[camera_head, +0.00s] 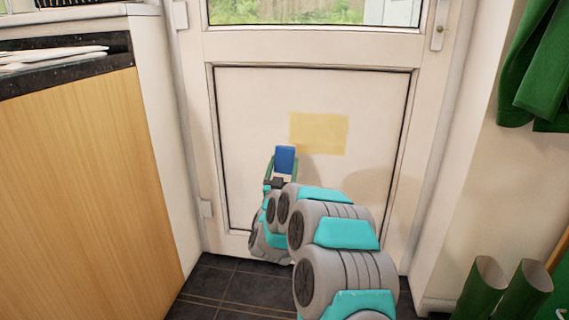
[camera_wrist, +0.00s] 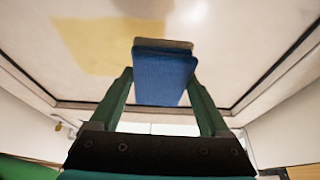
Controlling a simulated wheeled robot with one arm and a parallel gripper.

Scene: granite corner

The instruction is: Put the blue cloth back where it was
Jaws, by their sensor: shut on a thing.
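The blue cloth (camera_head: 285,158) is held upright in my gripper (camera_head: 282,168), in front of the white door's lower panel. In the wrist view the cloth (camera_wrist: 165,75) looks like a thick, flat blue block with a beige-grey strip along its far edge. The green fingers of my gripper (camera_wrist: 162,88) are shut on its two sides. A pale yellow patch (camera_head: 319,133) marks the door panel, just right of the cloth and a little higher. It also shows in the wrist view (camera_wrist: 100,40). I cannot tell whether the cloth touches the panel.
The white door (camera_head: 240,110) has a window above and a handle (camera_head: 438,38) at upper right. A wooden cabinet (camera_head: 85,190) with a dark counter (camera_head: 118,62) holding papers stands left. Green boots (camera_head: 485,285) and hanging green clothing (camera_head: 540,70) are right. Dark floor tiles (camera_head: 225,285) show below.

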